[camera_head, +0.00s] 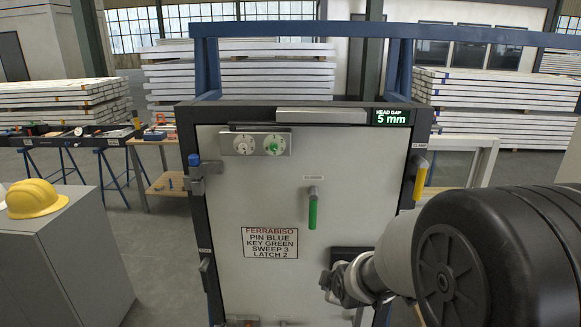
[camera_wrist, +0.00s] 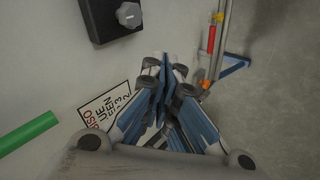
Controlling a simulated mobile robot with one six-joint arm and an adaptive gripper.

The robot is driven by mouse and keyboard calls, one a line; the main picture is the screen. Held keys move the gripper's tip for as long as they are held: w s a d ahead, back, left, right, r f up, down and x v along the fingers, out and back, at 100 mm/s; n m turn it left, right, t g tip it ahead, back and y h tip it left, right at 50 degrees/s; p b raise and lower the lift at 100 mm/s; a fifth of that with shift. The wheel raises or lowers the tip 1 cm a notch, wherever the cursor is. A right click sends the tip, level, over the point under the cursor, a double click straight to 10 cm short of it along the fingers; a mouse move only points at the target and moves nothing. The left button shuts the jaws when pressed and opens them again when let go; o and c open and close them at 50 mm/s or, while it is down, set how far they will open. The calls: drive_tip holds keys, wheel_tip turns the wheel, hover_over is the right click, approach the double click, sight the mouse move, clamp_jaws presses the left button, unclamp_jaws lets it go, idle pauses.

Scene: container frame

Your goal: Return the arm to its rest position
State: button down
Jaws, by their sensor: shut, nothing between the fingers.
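My gripper (camera_head: 336,284) is in front of the lower right of a white panel door (camera_head: 255,200) in a dark frame. My arm comes in from the right edge of the head view. In the wrist view my gripper (camera_wrist: 166,75) shows its fingers together with nothing between them. A green handle (camera_head: 312,213) hangs at the door's middle, and its green bar shows in the wrist view (camera_wrist: 28,133). A dark plate with a grey knob (camera_wrist: 129,14) is on the panel. Part of the lower door is hidden behind my gripper and arm.
A display (camera_head: 391,118) reads 5 mm. A grey cabinet (camera_head: 70,250) with a yellow helmet (camera_head: 36,199) stands left. Open floor lies between cabinet and door.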

drive_tip(key=s+d+r+m+g, duration=0.25)
drive_tip(key=s+r+m, duration=0.6)
drive_tip(key=s, duration=0.65)
drive_tip(key=s+r+m, duration=0.2)
drive_tip(key=s+m, duration=0.1)
drive_tip(key=s, duration=0.5)
drive_tip(key=s+d+r+m+g, duration=0.1)
drive_tip(key=s+m, duration=0.2)
drive_tip(key=s, duration=0.6)
drive_tip(key=shift+s+d+r+h, duration=0.15)
drive_tip(key=shift+r+h, duration=0.15)
drive_tip(key=shift+r, duration=0.1)
drive_tip(key=c, duration=2.4)
unclamp_jaws()
